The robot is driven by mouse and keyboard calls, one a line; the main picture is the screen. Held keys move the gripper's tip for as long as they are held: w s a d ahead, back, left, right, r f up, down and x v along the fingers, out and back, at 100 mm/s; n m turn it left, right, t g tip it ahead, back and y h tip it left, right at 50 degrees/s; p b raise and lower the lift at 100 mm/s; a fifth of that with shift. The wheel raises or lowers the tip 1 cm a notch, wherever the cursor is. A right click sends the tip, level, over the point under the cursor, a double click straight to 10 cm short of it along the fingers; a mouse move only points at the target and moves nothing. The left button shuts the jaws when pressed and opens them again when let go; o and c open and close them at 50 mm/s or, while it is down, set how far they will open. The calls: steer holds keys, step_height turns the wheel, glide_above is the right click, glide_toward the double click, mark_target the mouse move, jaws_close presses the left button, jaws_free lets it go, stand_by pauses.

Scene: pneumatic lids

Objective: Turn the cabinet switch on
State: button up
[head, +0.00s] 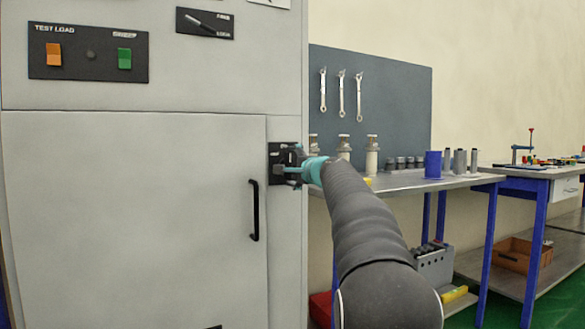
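The grey cabinet (130,190) fills the left half of the head view. A black plate (276,149) sits on its right edge strip, beside the door. My gripper (284,168) is in front of this plate and hides most of it, so any switch there cannot be made out. Whether the gripper touches the plate, and how far its fingers are apart, I cannot tell. Higher up is a black TEST LOAD panel (88,73) with an orange switch (54,54) and a green switch (125,58). Above it is a selector with a pale lever (200,22), lying slanted.
The closed cabinet door has a black vertical handle (254,210), left of and below my gripper. A workbench (410,182) with jars, cylinders and a blue cup (433,164) stands to the right. Wrenches hang on a dark board (395,100). Green floor shows at the lower right.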

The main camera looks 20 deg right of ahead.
stand_by(0.3)
steer(key=s, duration=1.2)
steer(key=shift+d, duration=0.2)
step_height(320, 180, down, 12)
steer(key=s+a+n+g+y, duration=0.1)
steer(key=s+a+n+g, duration=0.1)
steer(key=n+g, duration=0.15)
steer(key=s+a+f+n+g+p, duration=0.1)
steer(key=s+a+f+n+g, duration=0.35)
steer(key=s+a+f, duration=0.55)
steer(key=s+a+f+n+g+p, duration=0.2)
steer(key=s+a+f+n, duration=0.2)
steer(key=s, duration=0.8)
steer(key=s+a+f+n+g+h+p, duration=0.1)
steer(key=s+a+f+n+g+p, duration=0.1)
steer(key=s+a, duration=0.5)
steer(key=shift+s+a+f+n+h+p, duration=0.35)
steer(key=shift+s+f+n+p, duration=0.5)
steer(key=shift+s+n, duration=1.55)
